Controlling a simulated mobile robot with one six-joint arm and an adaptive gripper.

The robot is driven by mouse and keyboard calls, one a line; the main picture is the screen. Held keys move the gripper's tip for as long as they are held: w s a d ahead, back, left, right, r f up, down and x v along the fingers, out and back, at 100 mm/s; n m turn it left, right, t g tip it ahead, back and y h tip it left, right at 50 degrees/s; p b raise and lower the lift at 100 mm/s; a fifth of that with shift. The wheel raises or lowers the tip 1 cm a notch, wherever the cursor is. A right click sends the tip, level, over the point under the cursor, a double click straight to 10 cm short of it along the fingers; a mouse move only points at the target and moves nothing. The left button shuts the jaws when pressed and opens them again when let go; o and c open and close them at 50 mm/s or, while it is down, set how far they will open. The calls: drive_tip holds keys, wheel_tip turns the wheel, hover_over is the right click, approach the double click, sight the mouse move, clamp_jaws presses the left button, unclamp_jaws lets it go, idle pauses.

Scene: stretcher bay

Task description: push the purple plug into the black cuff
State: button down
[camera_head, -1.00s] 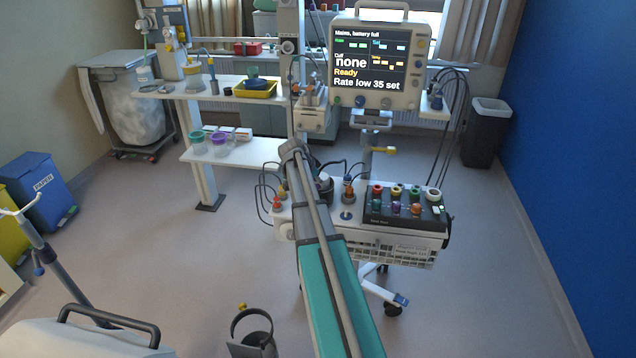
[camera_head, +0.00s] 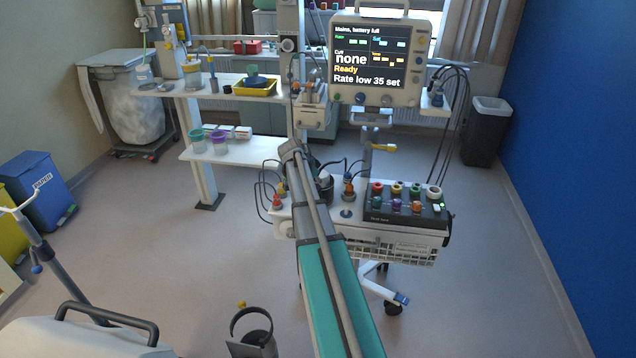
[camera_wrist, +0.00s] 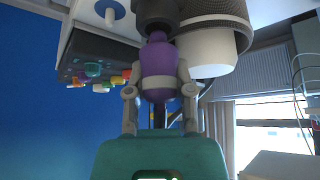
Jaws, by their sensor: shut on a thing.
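In the wrist view the purple plug (camera_wrist: 158,60) stands upright in the picture between the grey fingers of my gripper (camera_wrist: 158,85), which is shut on it. The plug's narrow purple end points at a dark round cuff (camera_wrist: 157,10) at the top edge and meets its lower rim in the picture. I cannot tell how deep the end sits in it. In the head view my arm covers the gripper and the plug; a dark cylinder (camera_head: 326,188) shows just right of the arm's end.
A wider dark ring with a white cylinder (camera_wrist: 210,50) is close beside the plug. A black panel (camera_head: 405,208) with several coloured sockets lies to the right on the trolley. The monitor (camera_head: 378,60) stands behind. Cables hang around the arm's end.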

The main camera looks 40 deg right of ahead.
drive_tip(key=shift+f+b, duration=0.8)
drive_tip(key=shift+c, duration=2)
unclamp_jaws()
wheel_tip(320, 180, up, 9)
drive_tip(key=p, duration=0.9)
drive_tip(key=shift+r, duration=0.1)
drive_tip(key=shift+r+p, duration=0.5)
drive_tip(key=shift+p, duration=0.1)
drive_tip(key=shift+f, duration=0.15)
